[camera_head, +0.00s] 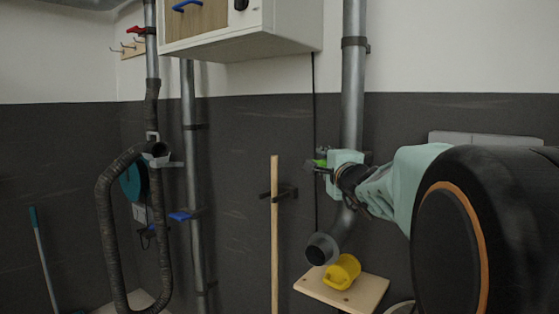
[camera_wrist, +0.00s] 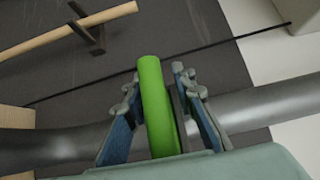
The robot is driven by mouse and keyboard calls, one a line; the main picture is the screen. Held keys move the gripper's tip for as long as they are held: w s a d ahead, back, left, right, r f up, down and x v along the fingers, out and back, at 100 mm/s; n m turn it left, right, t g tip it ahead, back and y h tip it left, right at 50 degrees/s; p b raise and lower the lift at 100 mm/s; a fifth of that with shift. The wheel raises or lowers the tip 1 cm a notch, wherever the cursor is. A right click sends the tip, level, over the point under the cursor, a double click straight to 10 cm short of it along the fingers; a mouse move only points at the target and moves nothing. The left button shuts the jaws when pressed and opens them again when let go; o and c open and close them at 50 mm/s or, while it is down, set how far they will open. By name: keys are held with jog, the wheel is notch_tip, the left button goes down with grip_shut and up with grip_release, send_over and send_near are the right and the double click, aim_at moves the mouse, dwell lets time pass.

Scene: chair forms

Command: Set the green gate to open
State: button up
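The green gate (camera_head: 320,163) is small in the head view, beside the grey vertical pipe right of centre. In the wrist view its green handle (camera_wrist: 158,105) stands as a long bar between my two fingers. My gripper (camera_head: 334,171) is at the gate and hides most of it in the head view. In the wrist view my gripper (camera_wrist: 156,85) has one finger on each side of the green handle, the left one very near it and a dark strip between it and the right one. I cannot tell whether both fingers press on it.
A blue gate (camera_head: 180,216) is on another pipe at left. A wooden pole (camera_head: 275,230) stands in a bracket left of my gripper. A white cabinet (camera_head: 290,30) hangs above. A yellow object (camera_head: 342,272) lies on a wooden board (camera_head: 365,290) below.

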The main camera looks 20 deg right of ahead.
grip_shut()
dwell(0.3)
jog(key=shift+s+a+f+b, duration=0.25)
jog(key=shift+a+b, duration=0.2)
jog(key=shift+b, duration=0.55)
jog(key=shift+s+a+b, duration=0.35)
jog(key=shift+a+b, duration=0.05)
jog(key=shift+b, duration=0.35)
grip_release()
jog(key=shift+s+a+r, duration=0.15)
jog(key=shift+a+r, duration=0.05)
